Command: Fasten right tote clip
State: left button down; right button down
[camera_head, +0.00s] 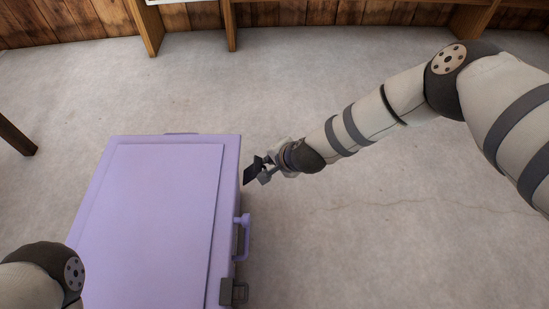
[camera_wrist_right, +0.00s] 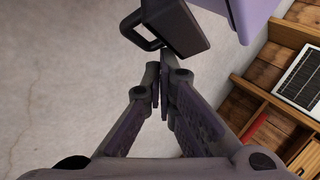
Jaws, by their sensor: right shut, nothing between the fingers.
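The lilac tote (camera_head: 160,225) stands on the floor with its lid down. A dark clip (camera_head: 250,174) juts outward from the far end of its right side. In the right wrist view this clip (camera_wrist_right: 176,24) is a dark grey block with a loop, beside a lilac corner of the tote (camera_wrist_right: 246,14). My right gripper (camera_head: 264,170) is at this clip, its fingertips (camera_wrist_right: 163,68) together just below the block. They hold nothing; whether they touch the clip I cannot tell. My left gripper is out of view; only part of that arm shows.
A lilac handle (camera_head: 242,222) sticks out midway along the tote's right side. A second grey clip (camera_head: 233,291) sits flat nearer the front. Wooden shelving (camera_head: 232,25) lines the back wall. The concrete floor (camera_head: 370,240) to the right is clear.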

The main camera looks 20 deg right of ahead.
jog(key=shift+w+a+r+p, duration=0.2)
jog(key=shift+a+r+p, duration=0.3)
jog(key=shift+a+r, duration=0.25)
jog(key=shift+r, duration=0.25)
jog(key=shift+r+p, duration=0.6)
jog(key=shift+r, duration=0.05)
jog(key=v, duration=1.2)
jog(key=shift+w+d, duration=0.1)
